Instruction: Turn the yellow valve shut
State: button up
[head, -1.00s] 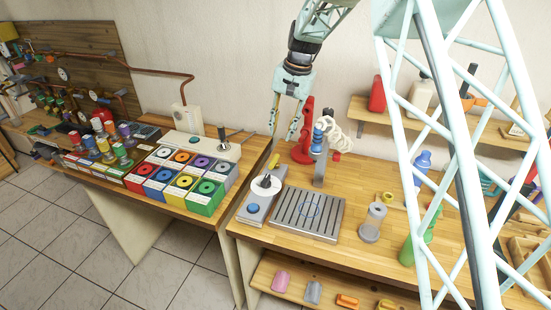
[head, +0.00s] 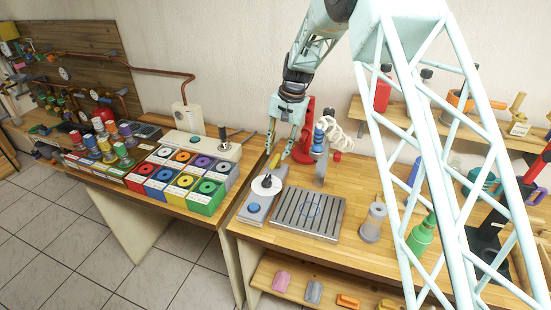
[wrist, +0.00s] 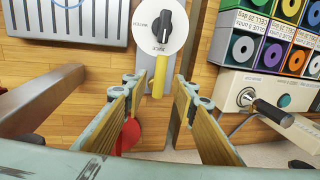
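A yellow bar-shaped handle (wrist: 160,76) shows in the wrist view, at the edge of a white dial (wrist: 160,27) with a black knob. I cannot tell for sure that it is the yellow valve. In the head view the same dial (head: 266,184) stands on a grey control box at the bench's left end. My gripper (head: 279,154) points down behind and slightly above it. In the wrist view my gripper (wrist: 159,84) is open, with one finger on each side of the yellow handle. No contact shows.
A red stand (head: 304,146) and white coil (head: 340,137) are close right of my gripper. A slotted metal plate (head: 310,214) lies beside the control box. Left, coloured boxes (head: 205,195) and a white switch box (wrist: 260,96) crowd the other bench. Copper pipes (head: 150,72) line the wall.

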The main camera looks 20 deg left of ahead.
aim_at(275, 160)
jog(key=shift+a+f, duration=0.25)
jog(key=shift+f, duration=0.8)
jog(key=shift+a+f, duration=0.2)
jog(key=shift+f, duration=0.85)
jog(key=shift+c, duration=0.2)
grip_shut()
